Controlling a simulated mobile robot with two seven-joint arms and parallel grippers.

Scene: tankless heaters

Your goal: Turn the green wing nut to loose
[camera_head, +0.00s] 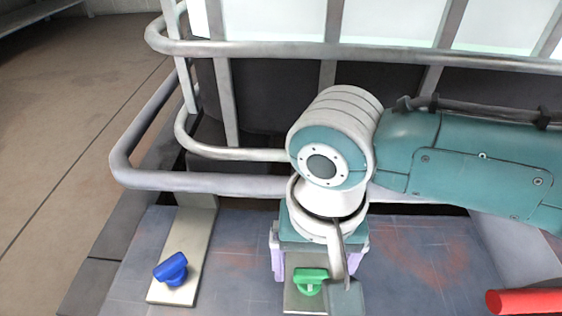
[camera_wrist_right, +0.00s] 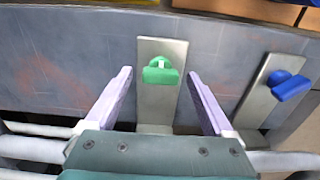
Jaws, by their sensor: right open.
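The green wing nut (camera_head: 310,281) sits on a light metal plate (camera_head: 291,299) at the bottom of the head view, just beside my right arm. In the right wrist view the green wing nut (camera_wrist_right: 160,71) is near the middle, on its upright plate (camera_wrist_right: 161,108). My right gripper (camera_wrist_right: 160,78) is open, with one pale purple finger on each side of the nut's plate. The nut lies between the lines of the fingers, around their tips, and nothing is gripped. In the head view my right gripper (camera_head: 320,262) is partly hidden by my wrist. My left gripper is not in view.
A blue wing nut (camera_head: 171,269) sits on a second plate (camera_head: 187,249) to the left; it is at the right in the wrist view (camera_wrist_right: 288,85). Grey pipe rails (camera_head: 215,183) run behind my arm. A red bar (camera_head: 525,301) is at the lower right.

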